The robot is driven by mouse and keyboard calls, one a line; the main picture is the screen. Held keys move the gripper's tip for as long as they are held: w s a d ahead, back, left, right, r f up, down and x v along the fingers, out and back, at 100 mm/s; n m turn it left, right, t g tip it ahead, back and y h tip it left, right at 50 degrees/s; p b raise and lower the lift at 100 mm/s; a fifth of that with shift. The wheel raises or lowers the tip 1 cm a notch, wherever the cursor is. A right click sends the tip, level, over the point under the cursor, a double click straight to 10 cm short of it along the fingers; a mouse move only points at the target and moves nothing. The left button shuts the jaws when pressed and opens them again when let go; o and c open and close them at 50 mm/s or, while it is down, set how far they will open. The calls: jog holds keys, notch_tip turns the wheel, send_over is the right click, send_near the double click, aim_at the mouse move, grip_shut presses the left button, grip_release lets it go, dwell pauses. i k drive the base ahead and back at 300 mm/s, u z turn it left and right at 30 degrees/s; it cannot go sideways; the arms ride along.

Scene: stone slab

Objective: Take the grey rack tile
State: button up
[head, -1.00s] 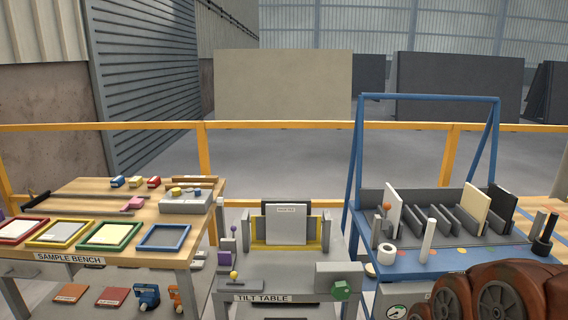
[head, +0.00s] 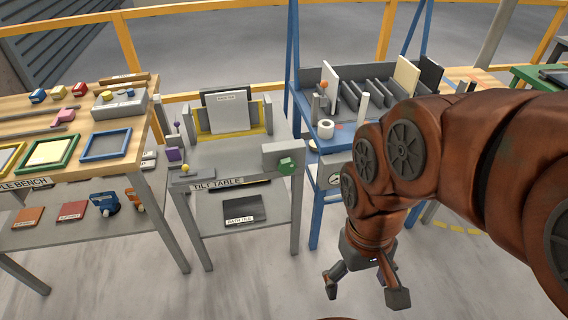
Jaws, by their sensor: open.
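The blue-framed rack (head: 318,147) stands right of centre. In its slots stand a white tile (head: 330,82), a cream tile (head: 405,77) and a black tile (head: 430,77). Several low dark grey upright pieces (head: 367,95) stand between the white and cream tiles. I cannot tell whether one of them is the grey tile or all are dividers. My gripper (head: 364,291) is open and empty, pointing down over the floor in front of the rack. It is lower than the rack top and apart from it. My arm hides the rack's right part.
A tilt table (head: 215,160) holding an upright light grey tile (head: 228,112) stands left of the rack. A white roll (head: 325,129) and a white post (head: 363,107) stand at the rack's front. The sample bench (head: 60,115) is at far left. The floor in front is clear.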

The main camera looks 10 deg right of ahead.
aim_at(228, 111)
jog(key=z, duration=0.05)
jog(key=i, duration=1.35)
jog(key=u, duration=1.4)
